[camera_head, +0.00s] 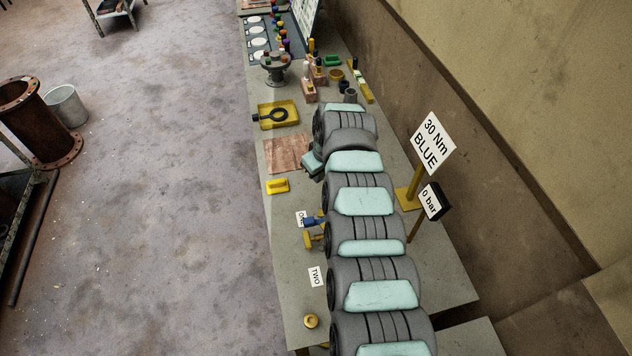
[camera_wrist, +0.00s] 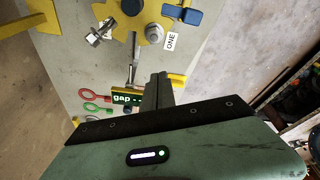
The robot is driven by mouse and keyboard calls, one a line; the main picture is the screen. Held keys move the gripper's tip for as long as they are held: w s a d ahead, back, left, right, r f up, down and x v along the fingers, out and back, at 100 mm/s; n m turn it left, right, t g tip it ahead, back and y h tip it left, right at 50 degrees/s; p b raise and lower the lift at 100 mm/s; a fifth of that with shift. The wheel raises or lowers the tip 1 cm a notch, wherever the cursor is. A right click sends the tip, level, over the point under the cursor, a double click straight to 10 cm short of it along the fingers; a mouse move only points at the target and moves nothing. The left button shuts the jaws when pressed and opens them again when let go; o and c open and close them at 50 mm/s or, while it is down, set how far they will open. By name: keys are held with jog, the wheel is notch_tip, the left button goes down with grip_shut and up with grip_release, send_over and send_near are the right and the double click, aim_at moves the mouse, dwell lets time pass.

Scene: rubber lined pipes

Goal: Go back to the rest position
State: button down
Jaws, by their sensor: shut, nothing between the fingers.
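My gripper (camera_wrist: 161,88) shows in the wrist view as two dark fingers close together, shut with nothing between them. Below them are a black plate and my green gripper body. The fingers point toward the grey table (camera_wrist: 70,55), near a yellow flanged part (camera_wrist: 125,22) with bolts and a blue handle (camera_wrist: 182,15). A label reading ONE (camera_wrist: 171,41) lies beside it. In the head view my grey and pale green arm stretches along the table (camera_head: 292,262); I cannot make out the fingertips there. The blue handle (camera_head: 314,222) and the ONE label (camera_head: 300,218) show just left of the arm.
A yellow tray (camera_head: 292,107), a brown mat (camera_head: 287,153) and a yellow block (camera_head: 277,186) lie left of the arm. Signs reading 30 Nm BLUE (camera_head: 433,143) and 0 bar (camera_head: 431,202) stand close to its right. A wall (camera_head: 480,130) runs behind. The floor at left has open room.

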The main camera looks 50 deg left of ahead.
jog(key=shift+v, duration=1.25)
jog(key=shift+d, duration=0.1)
